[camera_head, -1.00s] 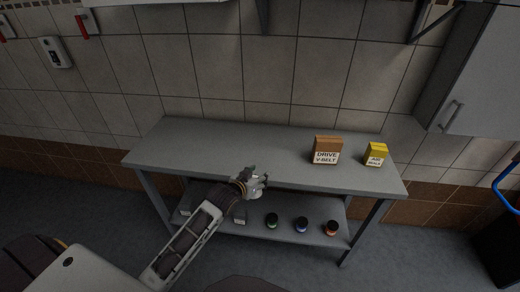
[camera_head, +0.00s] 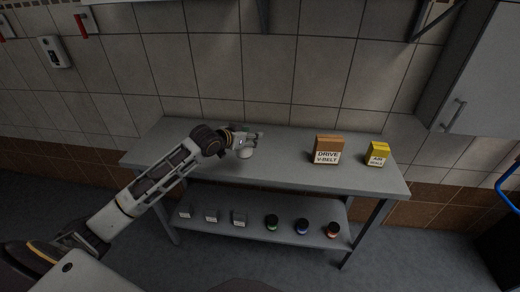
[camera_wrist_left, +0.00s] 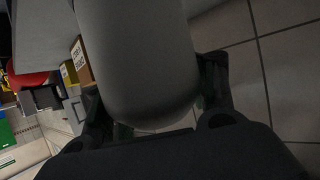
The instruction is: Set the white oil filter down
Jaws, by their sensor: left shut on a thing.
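The white oil filter (camera_head: 245,154) is in my left gripper (camera_head: 250,138), over the middle of the bench's top (camera_head: 205,150). Its lower end shows below the fingers, close to the top. I cannot tell whether it touches the surface. In the left wrist view the filter (camera_wrist_left: 140,60) is a large pale rounded cylinder between the dark fingers, filling the middle of the picture. The gripper is shut on it. My right gripper is not in view.
A brown drive belt box (camera_head: 327,149) and a yellow air filter box (camera_head: 377,153) stand on the top to the right. The lower shelf (camera_head: 256,228) holds several small boxes and dark cans with coloured parts. The top left of the gripper is clear.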

